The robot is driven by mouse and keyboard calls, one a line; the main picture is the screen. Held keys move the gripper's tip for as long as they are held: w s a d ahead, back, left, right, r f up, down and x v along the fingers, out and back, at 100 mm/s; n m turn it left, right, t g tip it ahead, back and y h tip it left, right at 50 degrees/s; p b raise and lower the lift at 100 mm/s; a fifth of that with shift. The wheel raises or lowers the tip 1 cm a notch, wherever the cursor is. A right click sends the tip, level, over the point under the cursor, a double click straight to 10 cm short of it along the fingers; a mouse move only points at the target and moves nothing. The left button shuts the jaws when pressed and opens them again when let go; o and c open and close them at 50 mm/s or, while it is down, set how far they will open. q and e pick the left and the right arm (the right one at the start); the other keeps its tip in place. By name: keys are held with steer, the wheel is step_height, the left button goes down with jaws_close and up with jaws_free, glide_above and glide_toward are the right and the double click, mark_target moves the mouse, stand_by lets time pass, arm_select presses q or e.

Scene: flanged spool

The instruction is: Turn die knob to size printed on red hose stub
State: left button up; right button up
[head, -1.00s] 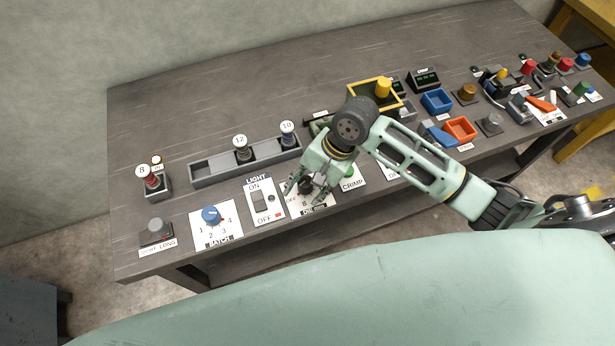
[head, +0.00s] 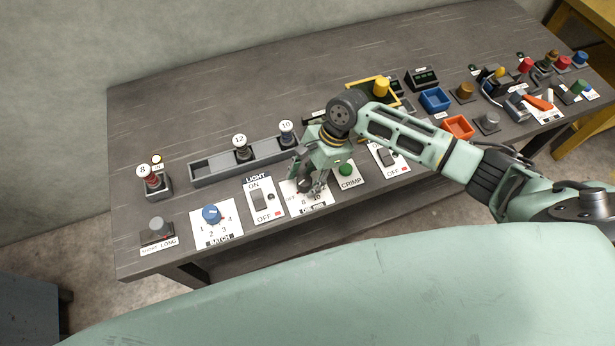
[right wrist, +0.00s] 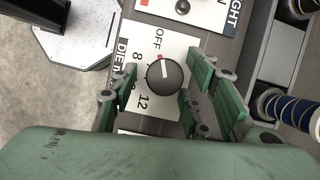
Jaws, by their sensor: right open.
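The die knob (right wrist: 165,75) is a round black knob with a white pointer line, on a white plate (right wrist: 178,48) marked OFF, 8 and 12, with another mark partly covered. Its line points roughly to the OFF side, by a small red mark. My right gripper (right wrist: 157,98) is open, its fingers on either side of the knob; contact cannot be told. In the head view this gripper (head: 312,189) is over the die plate and mostly hides the knob. The red hose stub (head: 152,180) stands in a grey holder at the left, under a white disc reading 8. My left gripper is not in view.
The light switch (head: 258,199) is left of the die plate, and the green crimp button (head: 345,169) is right of it. A grey rack (head: 205,172) with stubs marked 12 and 10 lies behind. The bench's front edge is close.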

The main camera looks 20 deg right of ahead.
steer(key=shift+f, duration=0.1)
steer(key=c, duration=1)
steer(key=shift+s, duration=0.1)
steer(key=shift+c, duration=0.2)
